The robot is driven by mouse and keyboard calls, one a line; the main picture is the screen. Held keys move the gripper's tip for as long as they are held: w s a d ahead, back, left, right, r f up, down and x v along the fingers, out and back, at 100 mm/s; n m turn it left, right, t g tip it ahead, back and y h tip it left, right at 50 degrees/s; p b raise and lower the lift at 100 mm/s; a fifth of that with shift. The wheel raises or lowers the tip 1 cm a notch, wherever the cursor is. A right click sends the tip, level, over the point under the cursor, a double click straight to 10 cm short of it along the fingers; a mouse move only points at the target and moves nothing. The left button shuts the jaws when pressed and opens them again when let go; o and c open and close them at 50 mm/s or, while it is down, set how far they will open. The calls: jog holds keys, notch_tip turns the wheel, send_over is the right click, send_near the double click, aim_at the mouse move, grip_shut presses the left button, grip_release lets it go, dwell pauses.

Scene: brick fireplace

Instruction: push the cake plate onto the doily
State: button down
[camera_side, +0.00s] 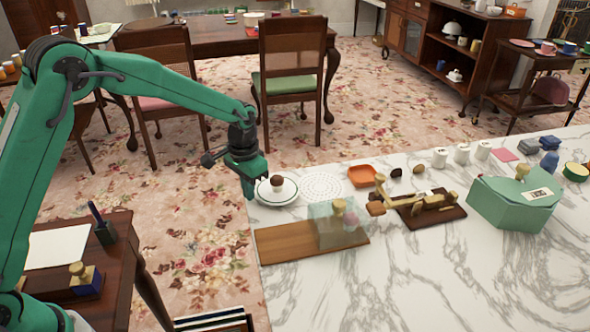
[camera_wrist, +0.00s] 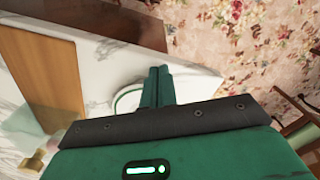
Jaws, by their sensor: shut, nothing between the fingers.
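The cake plate (camera_side: 275,200), white with a dark ring, sits near the left edge of the marble table with a round brown cake (camera_side: 277,181) on it. The doily (camera_side: 322,187), a white lacy round, lies flat just right of the plate. The plate is beside the doily, not on it. My gripper (camera_side: 250,193) is shut and empty, pointing down at the plate's left rim. I cannot tell whether it touches. In the wrist view the closed fingers (camera_wrist: 158,73) hide much of the plate (camera_wrist: 122,103), and the doily cannot be made out.
A wooden board (camera_side: 290,241) with a clear box (camera_side: 337,224) lies in front of the plate. The table edge is close on the plate's left.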

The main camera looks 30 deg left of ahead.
aim_at(293, 187)
jog(key=shift+w+d, duration=0.95)
jog(key=shift+d, duration=0.05)
dwell(0.3)
jog(key=shift+w+d, duration=0.9)
jog(key=shift+w+d, duration=0.4)
jog(key=shift+w, duration=0.05)
jog(key=shift+w+d, duration=1.2)
jog(key=shift+w, duration=0.1)
jog(key=shift+w+d, duration=0.2)
jog(key=shift+d, duration=0.05)
jog(key=shift+w+d, duration=0.4)
jog(key=shift+w, duration=0.05)
jog(key=shift+s+a, duration=0.3)
dwell(0.4)
jog(key=shift+r, duration=0.2)
